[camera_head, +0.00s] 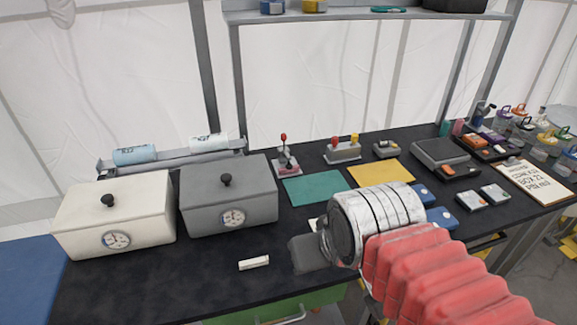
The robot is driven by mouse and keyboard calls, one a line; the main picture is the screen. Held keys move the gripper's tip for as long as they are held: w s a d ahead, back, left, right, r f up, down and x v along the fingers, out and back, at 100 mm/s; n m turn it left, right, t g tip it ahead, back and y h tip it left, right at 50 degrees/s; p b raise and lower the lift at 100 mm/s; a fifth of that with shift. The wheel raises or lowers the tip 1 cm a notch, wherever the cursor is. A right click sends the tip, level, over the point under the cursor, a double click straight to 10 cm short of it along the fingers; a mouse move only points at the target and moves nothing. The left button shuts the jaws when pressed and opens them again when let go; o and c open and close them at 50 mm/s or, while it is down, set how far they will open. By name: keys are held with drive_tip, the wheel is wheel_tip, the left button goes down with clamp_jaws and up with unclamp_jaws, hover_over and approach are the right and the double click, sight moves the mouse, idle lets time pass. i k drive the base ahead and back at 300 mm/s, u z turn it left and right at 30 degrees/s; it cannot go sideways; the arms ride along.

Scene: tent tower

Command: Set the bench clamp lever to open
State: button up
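A small grey device (286,168) with an upright red-knobbed lever (283,140) stands behind the dark bench's green mat. It looks like the bench clamp, but I cannot be sure from this view. The lever points up; whether this means open or closed cannot be told. My gripper (308,253) is a dark grey block at the end of my silver wrist and red arm. It is over the front middle of the bench, well in front of the lever and apart from it. Its fingers are not distinct, and no held object shows.
A green mat (314,188) and yellow mat (381,174) lie behind my wrist. A grey block with red and yellow knobs (343,153) stands right of the lever. A white box (114,213) and grey box (228,200) stand left. A white block (254,263) lies in front.

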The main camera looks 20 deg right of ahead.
sight(290, 166)
drive_tip(key=k, duration=1.35)
drive_tip(key=u, duration=0.35)
drive_tip(key=i, duration=1.2)
drive_tip(key=u, duration=0.6)
drive_tip(key=i, duration=0.65)
drive_tip(key=u, duration=0.1)
